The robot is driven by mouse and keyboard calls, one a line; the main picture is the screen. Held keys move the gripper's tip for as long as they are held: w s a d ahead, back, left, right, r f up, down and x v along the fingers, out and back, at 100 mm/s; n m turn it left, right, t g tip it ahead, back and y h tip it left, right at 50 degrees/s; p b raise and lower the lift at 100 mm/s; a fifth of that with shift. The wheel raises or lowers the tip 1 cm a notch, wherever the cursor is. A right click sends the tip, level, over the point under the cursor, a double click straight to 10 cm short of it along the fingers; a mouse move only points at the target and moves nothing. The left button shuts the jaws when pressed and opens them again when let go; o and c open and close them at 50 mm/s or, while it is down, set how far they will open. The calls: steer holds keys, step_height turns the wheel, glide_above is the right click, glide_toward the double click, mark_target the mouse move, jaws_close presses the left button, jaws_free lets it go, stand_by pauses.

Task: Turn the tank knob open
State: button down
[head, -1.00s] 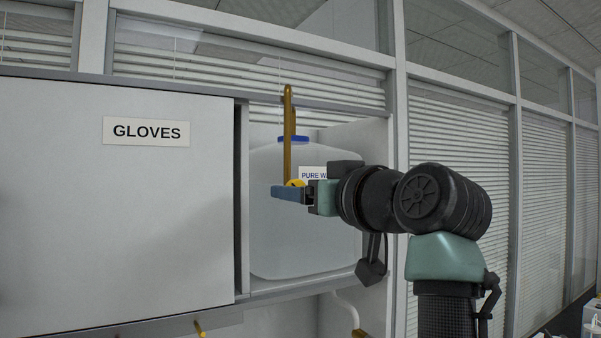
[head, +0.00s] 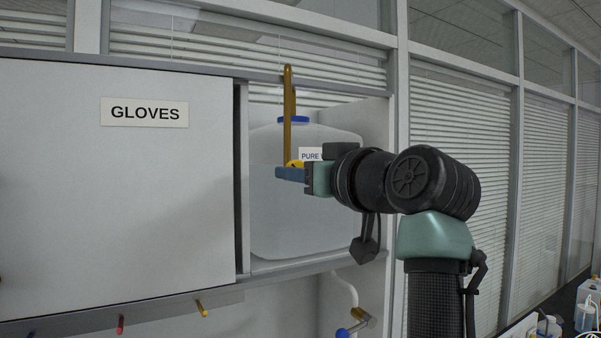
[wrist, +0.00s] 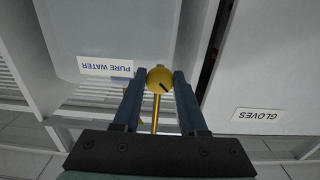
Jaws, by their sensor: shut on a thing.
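A clear water tank (head: 290,220) with a blue cap and a "PURE WATER" label stands in the open shelf bay. Below it, a white pipe (head: 346,286) leads down to a brass valve (head: 361,317) with a blue knob (head: 344,332), partly cut off by the picture's lower edge. My gripper (head: 282,173) is in front of the tank, well above the valve. It is shut on the yellow ball end (wrist: 159,79) of a brass rod (head: 289,110). In the head view the rod stands upright above the fingers; the ball is partly hidden.
A closed white cabinet door labelled "GLOVES" (head: 60,180) is at left. Under it a rail carries a red peg (head: 120,324) and a yellow peg (head: 201,308). Glazed, blinded partitions run along the right. Bottles (head: 585,316) stand at far lower right.

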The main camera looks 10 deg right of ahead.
steer(key=shift+r+n+b, duration=0.1)
steer(key=shift+n+b, duration=1.6)
steer(key=shift+n, duration=2.7)
steer(key=shift+c, duration=2.4)
jaws_free()
steer(key=shift+d, duration=0.1)
